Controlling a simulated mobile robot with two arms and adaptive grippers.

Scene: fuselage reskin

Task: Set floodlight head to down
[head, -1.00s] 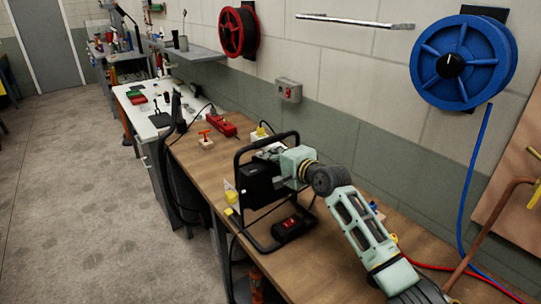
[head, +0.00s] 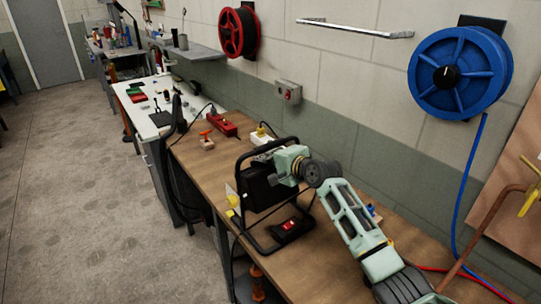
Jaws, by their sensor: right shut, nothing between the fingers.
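The floodlight (head: 262,186) stands on the wooden bench, with a black head inside a black tubular frame. A red rocker switch (head: 288,226) sits in a black box at the frame's foot. My right arm comes in from the lower right, and its gripper (head: 278,164) is at the upper right part of the floodlight head. The fingers are mostly hidden by the wrist and the frame, and I cannot tell if they touch the head. The head's tilt is hard to read behind the frame. My left gripper is not in view.
The wooden bench (head: 228,158) holds a red tool (head: 221,124) and a small block with an orange handle (head: 207,140) further back. A blue hose reel (head: 459,72) and a red reel (head: 238,32) hang on the wall. The floor at left is clear.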

